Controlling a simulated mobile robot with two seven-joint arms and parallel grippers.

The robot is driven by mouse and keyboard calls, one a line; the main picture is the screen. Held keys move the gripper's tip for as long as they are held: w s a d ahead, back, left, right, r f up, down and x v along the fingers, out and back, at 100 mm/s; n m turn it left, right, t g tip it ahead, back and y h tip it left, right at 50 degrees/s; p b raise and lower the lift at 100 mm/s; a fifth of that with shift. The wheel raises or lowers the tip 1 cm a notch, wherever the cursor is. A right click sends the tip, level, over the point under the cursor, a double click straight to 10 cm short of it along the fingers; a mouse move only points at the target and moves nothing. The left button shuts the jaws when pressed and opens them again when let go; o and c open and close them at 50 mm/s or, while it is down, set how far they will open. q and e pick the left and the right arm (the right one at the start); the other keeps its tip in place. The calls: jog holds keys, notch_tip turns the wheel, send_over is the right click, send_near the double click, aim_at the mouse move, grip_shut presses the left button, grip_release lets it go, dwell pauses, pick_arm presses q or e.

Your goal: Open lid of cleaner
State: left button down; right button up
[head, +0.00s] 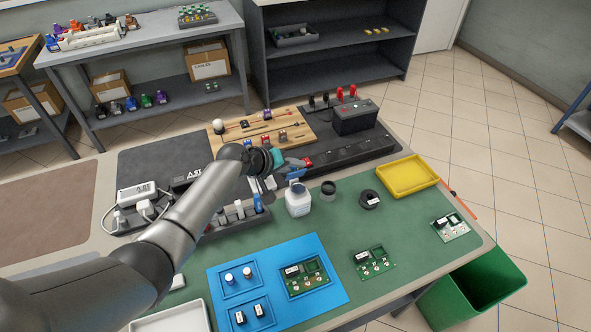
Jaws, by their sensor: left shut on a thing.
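The cleaner is a white bottle (298,203) standing upright on the green mat, in the middle of the head view. A small blue lid (296,174) shows just above the bottle's top. My left gripper (295,165) comes in from the left and is at the lid, above the bottle. Its jaws are shut on what looks like this lid; the contact is small and partly hidden. I cannot tell whether the lid is still touching the bottle. My right gripper is not in view.
A dark round jar (328,190) and a black tape roll (369,199) stand close right of the bottle. A rack of bottles and tools (238,216) is left of it, under my arm. A blue tray (330,270) lies in front; a yellow tray (408,190) sits right.

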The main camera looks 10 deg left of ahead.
pick_arm(q)
jog(key=shift+w+a+f+n+g+h+b, duration=0.25)
jog(key=shift+n+g+h+b, duration=0.4)
jog(key=shift+b, duration=1)
jog(key=shift+w+a+f+n+g+h+b, duration=0.15)
jog(key=shift+w+n+g+h+b, duration=0.3)
jog(key=shift+g+b, duration=0.85)
jog(key=shift+w+a+f+n+g+h+b, duration=0.1)
jog(key=shift+w+a+n+g+h+b, duration=0.25)
jog(key=shift+b, duration=1.65)
jog(key=c, duration=0.7)
grip_release()
jog(key=shift+c, duration=0.2)
jog(key=shift+a+r, duration=0.1)
